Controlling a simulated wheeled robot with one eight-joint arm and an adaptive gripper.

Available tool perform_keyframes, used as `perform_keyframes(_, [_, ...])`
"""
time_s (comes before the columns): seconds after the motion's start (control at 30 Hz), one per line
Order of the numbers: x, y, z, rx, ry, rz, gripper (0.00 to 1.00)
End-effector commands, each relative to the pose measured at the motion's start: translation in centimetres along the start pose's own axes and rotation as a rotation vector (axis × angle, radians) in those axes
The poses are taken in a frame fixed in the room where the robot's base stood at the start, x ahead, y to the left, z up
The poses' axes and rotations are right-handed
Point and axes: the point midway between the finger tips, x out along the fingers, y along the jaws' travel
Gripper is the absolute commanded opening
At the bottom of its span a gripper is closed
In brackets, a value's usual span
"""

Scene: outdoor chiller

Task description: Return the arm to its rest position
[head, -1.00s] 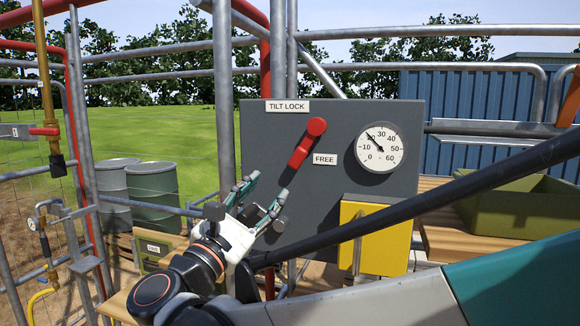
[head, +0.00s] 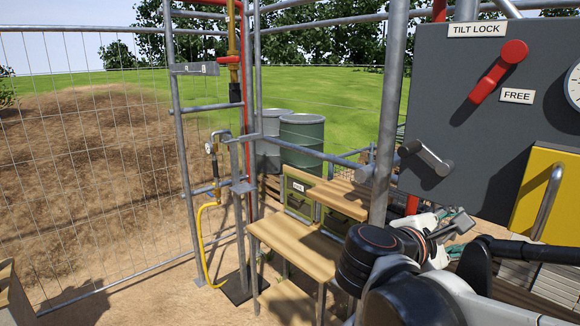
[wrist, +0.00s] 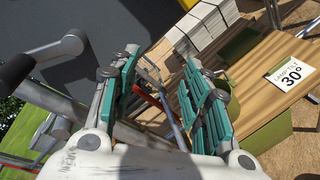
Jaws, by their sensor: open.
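My gripper (head: 452,230) is at the lower right in the head view, below a grey control panel (head: 420,95). In the wrist view its two green-padded fingers (wrist: 155,95) stand apart with nothing between them. A grey crank handle (head: 428,158) on the panel is above my gripper in the head view. It also shows at the upper left in the wrist view (wrist: 45,55). My arm comes in from the lower right corner of the head view.
The panel carries a red lever (head: 498,72) beside the FREE label and a yellow box (head: 548,195). A wooden bench (head: 295,245), a grey post (head: 391,110) and green boxes (head: 300,197) stand close by. Wire fencing (head: 90,150) and a yellow hose (head: 200,245) are at left.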

Motion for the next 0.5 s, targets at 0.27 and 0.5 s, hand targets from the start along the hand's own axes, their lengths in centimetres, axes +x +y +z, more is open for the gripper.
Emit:
perform_keyframes(0.27, [-0.4, -17.3, -8.8, 0.518, 0.307, -0.411, 0.43])
perform_keyframes(0.5, [-4.7, -26.7, -15.9, 1.015, 0.468, -0.794, 0.43])
